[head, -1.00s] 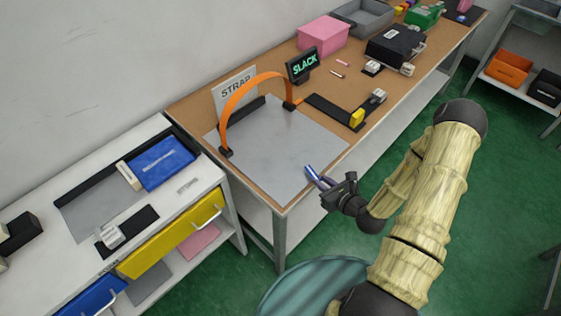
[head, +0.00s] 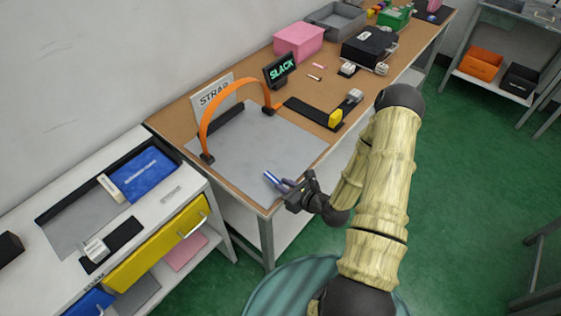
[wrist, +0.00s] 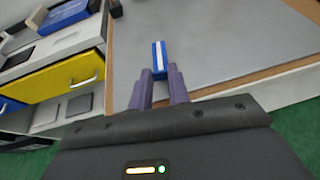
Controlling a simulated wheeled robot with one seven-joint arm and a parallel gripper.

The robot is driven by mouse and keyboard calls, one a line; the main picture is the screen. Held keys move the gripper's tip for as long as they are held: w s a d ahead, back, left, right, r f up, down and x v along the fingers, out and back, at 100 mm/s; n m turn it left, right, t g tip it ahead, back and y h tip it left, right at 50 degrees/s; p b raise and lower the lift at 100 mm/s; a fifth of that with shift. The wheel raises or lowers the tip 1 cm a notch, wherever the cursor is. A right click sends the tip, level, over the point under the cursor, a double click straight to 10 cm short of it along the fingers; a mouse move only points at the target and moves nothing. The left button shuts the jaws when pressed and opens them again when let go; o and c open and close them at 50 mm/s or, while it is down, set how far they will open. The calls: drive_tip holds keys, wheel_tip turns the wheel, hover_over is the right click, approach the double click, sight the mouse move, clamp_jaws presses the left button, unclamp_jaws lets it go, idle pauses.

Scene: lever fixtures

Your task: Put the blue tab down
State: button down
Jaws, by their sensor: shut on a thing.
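The blue tab (wrist: 159,57) has a pale stripe along it. My gripper (wrist: 159,83) is shut on its near end, and the tab points away from the fingers. In the head view the tab (head: 271,181) and my gripper (head: 286,186) are over the front corner of the grey mat (head: 262,150). I cannot tell whether the tab touches the mat. An orange strap (head: 232,92) arches over the mat's back part, between two black mounts. A sign reading STRAP (head: 212,92) stands behind it, and a display (head: 281,69) reads SLACK.
A black track with a yellow block (head: 336,117) lies right of the mat. A pink box (head: 299,40) and a black box (head: 370,46) stand farther back. A white cabinet with a yellow drawer (head: 158,244) is at left. The mat's middle is clear.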

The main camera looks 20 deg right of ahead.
drive_tip(key=shift+n+g+y, duration=0.3)
drive_tip(key=shift+n+y, duration=0.2)
drive_tip(key=shift+n, duration=0.1)
drive_tip(key=w+d+r+b, duration=0.1)
drive_tip(key=w+b, duration=0.1)
drive_tip(key=w+d+r+b, duration=0.1)
drive_tip(key=w+b, duration=0.1)
drive_tip(key=b, duration=0.1)
drive_tip(key=w+d+r+b, duration=0.1)
drive_tip(key=w+b, duration=0.1)
drive_tip(key=shift+b, duration=0.3)
wheel_tip(320, 180, up, 5)
drive_tip(key=w+d+b, duration=0.2)
drive_tip(key=b, duration=0.3)
drive_tip(key=shift+w+d, duration=0.35)
drive_tip(key=shift+w, duration=0.05)
hover_over(294, 169)
drive_tip(key=shift+f, duration=3.05)
drive_tip(key=shift+f+b, duration=0.4)
drive_tip(key=shift+f, duration=1.5)
drive_tip(key=shift+f, duration=0.1)
